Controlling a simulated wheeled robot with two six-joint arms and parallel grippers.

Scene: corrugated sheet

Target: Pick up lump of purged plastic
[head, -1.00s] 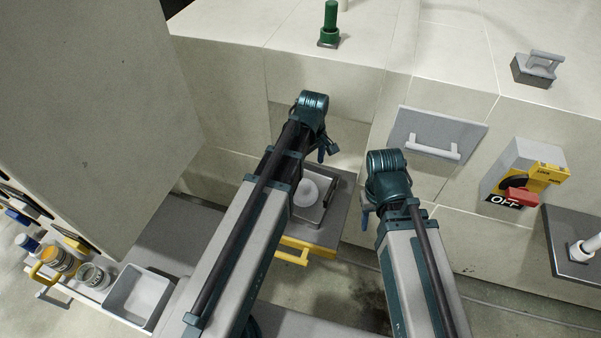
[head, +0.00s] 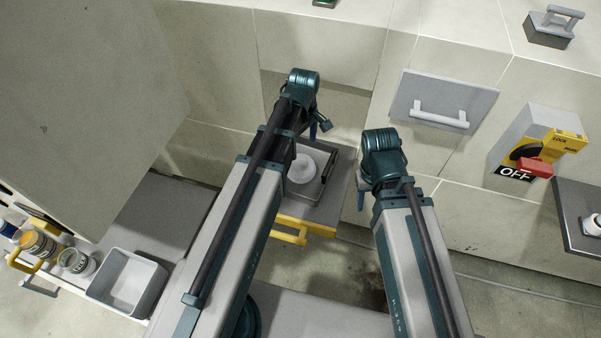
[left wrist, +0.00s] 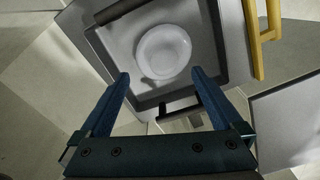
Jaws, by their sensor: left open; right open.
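The lump of purged plastic is a pale, rounded, coiled-looking mass (head: 303,168) in a grey metal tray (head: 331,176). In the left wrist view the lump (left wrist: 163,52) sits in the tray (left wrist: 212,62), beyond my fingertips. My left gripper (head: 316,128) hangs above the tray's back side in the head view. In the left wrist view my left gripper (left wrist: 160,76) is open, with its blue fingers apart and nothing between them. My right gripper (head: 361,196) is to the right of the tray, pointing down, empty. My left arm hides part of the tray's left side.
A yellow handle (head: 290,234) is at the tray's front. A grey panel handle (head: 440,117) and a red switch (head: 535,167) are on the machine at right. A white bin (head: 128,283) and several jars stand at lower left.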

